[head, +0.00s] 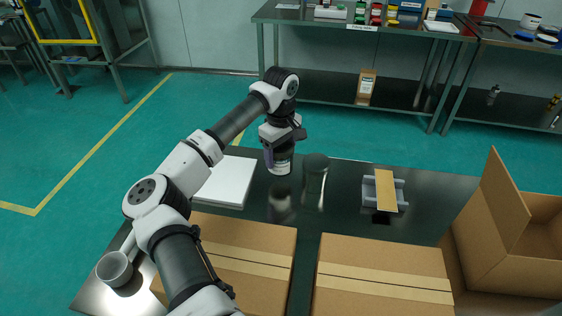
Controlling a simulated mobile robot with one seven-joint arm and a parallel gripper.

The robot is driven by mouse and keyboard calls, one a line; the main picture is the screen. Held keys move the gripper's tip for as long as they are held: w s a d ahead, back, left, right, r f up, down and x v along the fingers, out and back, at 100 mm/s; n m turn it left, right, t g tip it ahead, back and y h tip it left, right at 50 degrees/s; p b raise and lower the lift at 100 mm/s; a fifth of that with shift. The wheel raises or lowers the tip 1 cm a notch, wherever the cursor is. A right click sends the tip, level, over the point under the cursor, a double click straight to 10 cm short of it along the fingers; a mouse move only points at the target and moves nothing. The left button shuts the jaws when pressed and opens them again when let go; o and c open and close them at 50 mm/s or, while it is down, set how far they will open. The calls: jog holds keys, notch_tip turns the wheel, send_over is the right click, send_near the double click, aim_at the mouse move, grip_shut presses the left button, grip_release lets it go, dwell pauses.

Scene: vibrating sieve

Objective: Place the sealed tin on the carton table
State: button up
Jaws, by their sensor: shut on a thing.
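My gripper (281,146) is at the far side of the dark carton table (340,215), pointing down. It is shut on a dark cylindrical tin with a pale label (280,167), which I take for the sealed tin. The tin is upright, and its upper part is hidden by the gripper. Its reflection shows in the glossy tabletop below it. I cannot tell whether its base touches the table.
A white flat block (225,181) lies left of the tin. A grey holder with a tan strip (385,190) is to the right. Two closed cartons (240,235) (385,262) lie in front, an open carton (490,225) at right, a grey cup (114,269) at left.

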aim_at(281, 165)
jog(key=shift+f+p, duration=0.4)
jog(key=shift+f, duration=1.85)
jog(key=shift+f, duration=0.25)
jog(key=o, duration=1.1)
jog(key=shift+r, duration=0.1)
notch_tip(281, 165, up, 12)
jog(key=shift+r+b, duration=0.2)
jog(key=shift+b, duration=0.85)
